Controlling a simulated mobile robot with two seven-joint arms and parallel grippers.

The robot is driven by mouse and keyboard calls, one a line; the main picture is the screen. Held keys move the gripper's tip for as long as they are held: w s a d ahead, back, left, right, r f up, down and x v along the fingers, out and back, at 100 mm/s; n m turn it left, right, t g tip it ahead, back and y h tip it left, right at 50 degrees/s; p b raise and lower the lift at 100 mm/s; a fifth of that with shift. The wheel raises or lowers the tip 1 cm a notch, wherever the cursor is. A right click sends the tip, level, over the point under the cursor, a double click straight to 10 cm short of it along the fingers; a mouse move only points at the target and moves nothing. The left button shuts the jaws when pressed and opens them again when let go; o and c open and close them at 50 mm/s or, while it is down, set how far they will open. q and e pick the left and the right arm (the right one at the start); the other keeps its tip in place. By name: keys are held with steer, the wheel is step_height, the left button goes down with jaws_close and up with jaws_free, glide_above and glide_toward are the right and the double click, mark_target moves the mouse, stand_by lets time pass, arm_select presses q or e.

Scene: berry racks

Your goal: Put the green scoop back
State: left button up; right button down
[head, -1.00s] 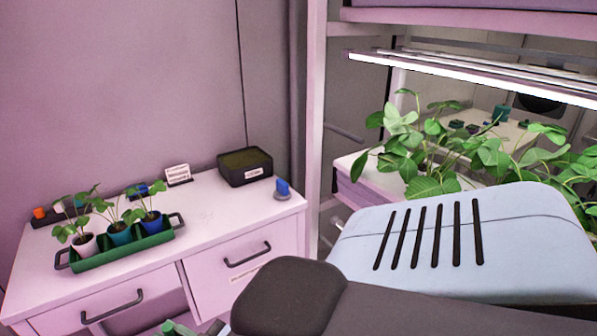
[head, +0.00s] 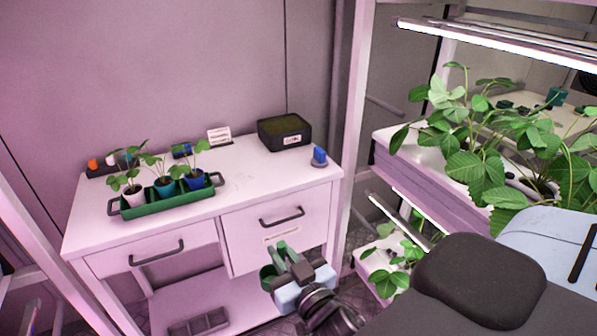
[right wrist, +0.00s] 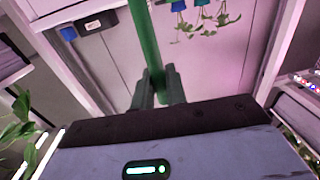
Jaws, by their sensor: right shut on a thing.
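The green scoop (head: 268,278) is held in my right gripper (head: 288,258), low in front of the white bench and below the right drawer's handle. In the right wrist view, the scoop's long green handle (right wrist: 147,42) runs up from between the two fingers (right wrist: 157,88), which are shut on it. The scoop's far end is out of that view. My left gripper is not in view.
The white bench (head: 248,178) bears a green tray (head: 165,204) of potted plants, a dark labelled box (head: 285,133), a blue item on a grey disc (head: 319,156) and a small sign (head: 219,137). A plant rack (head: 420,185) stands right. The bench top's middle is clear.

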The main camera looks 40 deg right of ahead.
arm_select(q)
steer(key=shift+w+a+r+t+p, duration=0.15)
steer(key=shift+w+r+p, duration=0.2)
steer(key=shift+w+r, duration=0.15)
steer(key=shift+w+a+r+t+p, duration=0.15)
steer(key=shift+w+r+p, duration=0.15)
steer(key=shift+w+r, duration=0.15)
arm_select(e)
steer(key=w+d+r+m+g+h, duration=0.2)
steer(key=w+d+r+m+h, duration=0.1)
steer(key=w+d, duration=0.5)
steer(key=w+d+r+m+g+h, duration=0.2)
steer(key=w+d+r+m+h, duration=0.2)
steer(key=w+d+h, duration=0.3)
steer(key=w+d+r, duration=0.1)
steer(key=d, duration=0.1)
steer(key=shift+d+r+m+g, duration=0.3)
steer(key=shift+r+g, duration=0.1)
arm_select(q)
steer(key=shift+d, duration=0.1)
